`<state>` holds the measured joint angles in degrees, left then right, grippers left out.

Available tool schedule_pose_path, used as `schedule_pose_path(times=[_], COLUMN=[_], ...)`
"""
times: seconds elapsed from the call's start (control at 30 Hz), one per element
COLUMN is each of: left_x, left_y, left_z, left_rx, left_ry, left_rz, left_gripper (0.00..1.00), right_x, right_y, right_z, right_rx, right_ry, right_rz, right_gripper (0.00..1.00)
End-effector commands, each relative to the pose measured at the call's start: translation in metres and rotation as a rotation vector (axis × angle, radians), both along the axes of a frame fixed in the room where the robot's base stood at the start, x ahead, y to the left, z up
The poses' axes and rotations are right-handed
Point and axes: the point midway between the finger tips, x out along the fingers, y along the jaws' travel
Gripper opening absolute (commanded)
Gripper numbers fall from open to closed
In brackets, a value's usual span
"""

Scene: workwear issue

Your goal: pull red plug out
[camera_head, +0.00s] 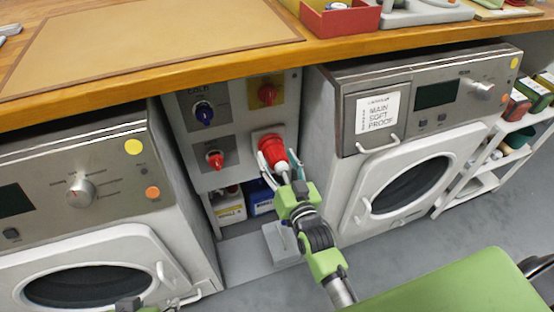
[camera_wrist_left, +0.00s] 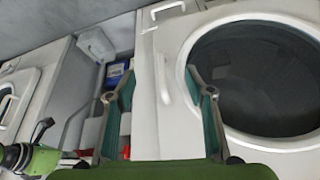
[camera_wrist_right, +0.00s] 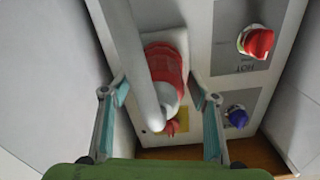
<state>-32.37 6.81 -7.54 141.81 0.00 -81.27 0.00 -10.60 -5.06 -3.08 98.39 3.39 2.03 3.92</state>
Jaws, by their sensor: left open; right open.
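The red plug (camera_head: 271,150) sits in a socket on the grey panel between the two washing machines. In the right wrist view the red plug (camera_wrist_right: 163,65) shows with a thick pale cable running from its end across the picture. My right gripper (camera_head: 278,164) is open, its fingers on either side of the plug. In the right wrist view gaps show between both fingers and the plug. My left gripper (camera_wrist_left: 154,84) is open and empty in front of the left machine's door; only a bit of it shows at the bottom of the head view.
The panel also has a blue knob (camera_head: 203,113), a red knob (camera_head: 215,160) and a red switch on yellow (camera_head: 267,94). A wooden counter (camera_head: 225,68) overhangs the panel. Washing machines stand close on both sides, with boxes (camera_head: 230,208) low between them. A green surface (camera_head: 450,285) is at lower right.

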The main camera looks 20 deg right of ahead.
Motion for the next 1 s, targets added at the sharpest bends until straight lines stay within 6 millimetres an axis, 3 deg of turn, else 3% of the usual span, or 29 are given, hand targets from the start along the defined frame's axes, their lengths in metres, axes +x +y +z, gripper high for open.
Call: schedule_pose_path(times=[0.4, 0.6, 0.77, 1.0], left_x=[0.008, 0.008, 0.004, -0.036], left_y=[-0.002, -0.002, -0.001, 0.010], left_z=[0.003, 0.003, 0.007, 0.009], left_rx=[-0.007, -0.007, -0.004, 0.030], left_ry=[-0.032, -0.032, -0.018, 0.145], left_rz=[-0.003, -0.003, -0.002, 0.012], left_gripper=[0.49, 0.49, 0.49, 0.49], right_x=[0.006, 0.006, -0.001, -0.034], right_y=[0.000, 0.000, 0.000, -0.001], right_z=[0.000, 0.000, 0.001, 0.001], right_rx=[0.000, 0.000, 0.000, 0.000], right_ry=[0.001, 0.001, 0.002, 0.005], right_rz=[0.000, 0.000, -0.001, -0.001], right_gripper=[0.52, 0.00, 0.00, 0.00])
